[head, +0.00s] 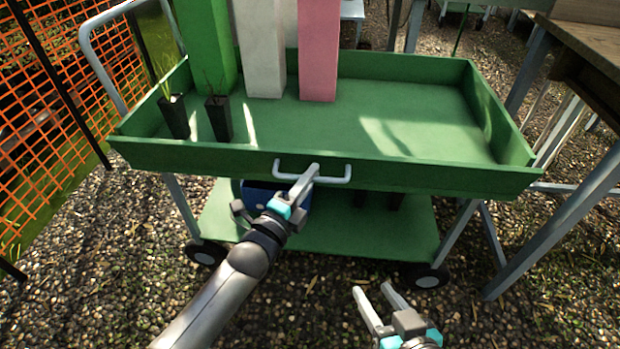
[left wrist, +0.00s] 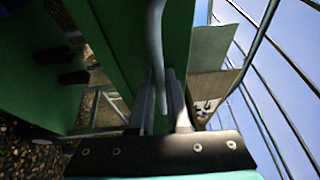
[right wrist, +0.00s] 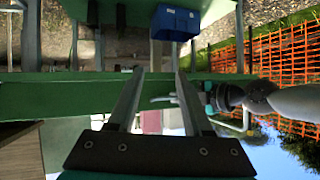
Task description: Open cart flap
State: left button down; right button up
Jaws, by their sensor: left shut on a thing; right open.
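The green cart flap (head: 420,178) is the front wall of the cart's top tray and stands upright. A grey bar handle (head: 335,180) is fixed to its middle. My left gripper (head: 312,172) is shut on the handle; in the left wrist view the handle (left wrist: 155,45) runs down between the fingers (left wrist: 168,110). My right gripper (head: 372,292) is open and empty, low in front of the cart's right half. The flap also shows in the right wrist view (right wrist: 60,98), beyond the open fingers (right wrist: 155,82).
Two potted seedlings (head: 217,118) and tall green, white (head: 262,60) and pink (head: 319,60) blocks stand in the tray's left half. A blue bin (right wrist: 176,22) sits on the lower shelf (head: 350,235). A wooden table (head: 590,60) is close on the right, orange netting (head: 40,130) on the left.

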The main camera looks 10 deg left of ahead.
pick_arm(q)
jog(key=shift+s+f+b, duration=0.2)
jog(key=shift+f+b, duration=0.25)
jog(key=shift+s+f+m+t+h+b, duration=0.4)
jog(key=shift+m+t+b, duration=0.15)
jog(key=shift+t, duration=0.35)
jog(key=shift+s+f+m+t+h, duration=0.1)
jog(key=shift+f+m+t+h, duration=0.1)
jog(key=shift+m+t+h, duration=0.15)
pick_arm(e)
jog(key=shift+s+a+r+m+t+y, duration=0.15)
jog(key=shift+a+r+t+y, duration=0.2)
jog(key=shift+a+r+t, duration=0.35)
jog(key=shift+s+a+r+m+t+y, duration=0.1)
jog(key=shift+a+r+t+y, duration=0.2)
jog(key=shift+t, duration=0.6)
jog(key=shift+s+a+r+m+t+y, duration=0.15)
jog(key=shift+a+r+t+y, duration=0.25)
jog(key=shift+a+t, duration=0.3)
pick_arm(q)
jog(key=shift+s+f+t, duration=0.1)
jog(key=shift+t, duration=0.15)
pick_arm(e)
jog(key=shift+d+r, duration=0.1)
jog(key=shift+c, duration=0.3)
